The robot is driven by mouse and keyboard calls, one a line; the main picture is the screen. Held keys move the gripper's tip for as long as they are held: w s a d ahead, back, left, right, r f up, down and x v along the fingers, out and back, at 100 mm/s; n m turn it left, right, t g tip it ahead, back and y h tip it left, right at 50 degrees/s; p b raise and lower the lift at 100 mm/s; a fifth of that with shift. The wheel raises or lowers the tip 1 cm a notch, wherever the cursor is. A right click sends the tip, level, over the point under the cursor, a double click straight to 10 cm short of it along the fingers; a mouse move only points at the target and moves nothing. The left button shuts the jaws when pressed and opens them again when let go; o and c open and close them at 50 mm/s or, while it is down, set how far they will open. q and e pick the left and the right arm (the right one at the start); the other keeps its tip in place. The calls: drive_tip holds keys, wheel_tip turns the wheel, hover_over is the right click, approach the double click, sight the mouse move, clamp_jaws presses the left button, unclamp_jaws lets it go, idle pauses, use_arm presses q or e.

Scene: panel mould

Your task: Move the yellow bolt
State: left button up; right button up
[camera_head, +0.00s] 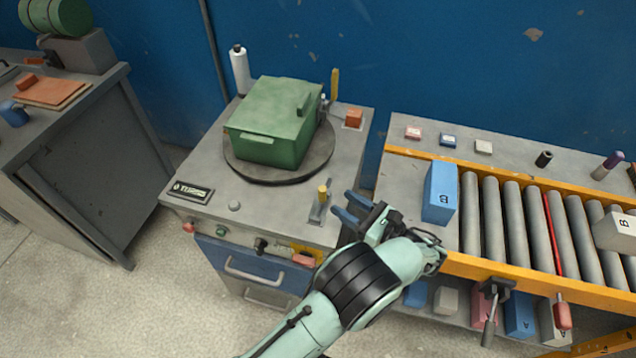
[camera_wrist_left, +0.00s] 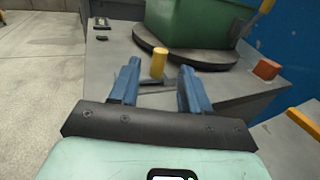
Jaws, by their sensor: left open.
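The yellow bolt (camera_head: 323,193) stands upright on a small grey bracket (camera_head: 317,212) near the front right edge of the grey machine table. In the left wrist view the yellow bolt (camera_wrist_left: 159,63) shows between and beyond the two blue fingertips. My left gripper (camera_head: 341,208) is open, just to the right of the bolt in the head view. In the left wrist view the fingers of my left gripper (camera_wrist_left: 157,75) are spread with nothing held between them. My right gripper is not in view.
A green box (camera_head: 270,125) sits on a dark round turntable (camera_head: 245,170) behind the bolt. An orange block (camera_head: 354,118) lies at the table's back right. To the right stands a roller conveyor (camera_head: 510,215) with a blue box (camera_head: 440,190) at its near end. A white bottle (camera_head: 240,70) stands behind.

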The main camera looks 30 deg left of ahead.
sight(323, 193)
use_arm(q)
drive_tip(key=a, duration=0.3)
drive_tip(key=w+a, duration=0.1)
drive_tip(key=a, duration=0.5)
drive_tip(key=shift+w+a+b, duration=0.3)
drive_tip(key=shift+w+a, duration=0.05)
